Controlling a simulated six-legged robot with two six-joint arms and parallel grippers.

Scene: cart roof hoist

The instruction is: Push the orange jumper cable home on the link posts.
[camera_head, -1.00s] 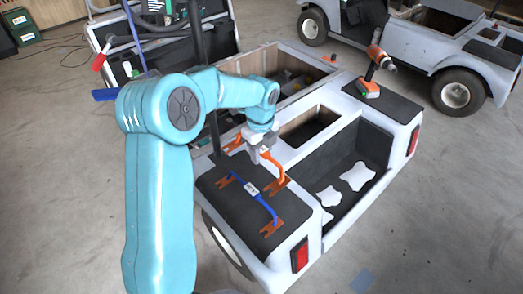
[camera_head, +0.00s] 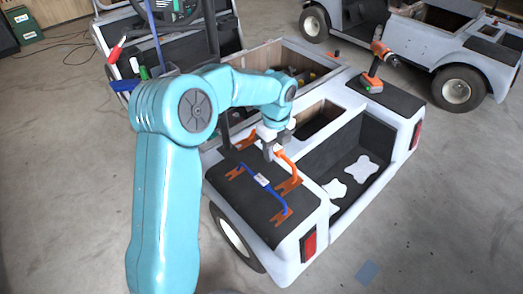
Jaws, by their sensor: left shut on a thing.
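The orange jumper cable (camera_head: 289,167) curves down from my left gripper to an orange bracket (camera_head: 288,186) on the black deck. My left gripper (camera_head: 270,149) is shut on the cable's upper part and hides some of it. Another orange bracket (camera_head: 246,141) lies behind and left of the gripper. I cannot tell how deep the cable ends sit on the posts. A blue jumper cable (camera_head: 264,183) with a white label lies beside it, between two orange brackets. My right gripper is not in view.
The black deck (camera_head: 248,208) is the rear corner of a white cart. An open wood-lined bay (camera_head: 290,62) lies behind, with a footwell to the right. An orange drill (camera_head: 378,62) stands on the far deck. A second cart (camera_head: 460,60) is at the back right.

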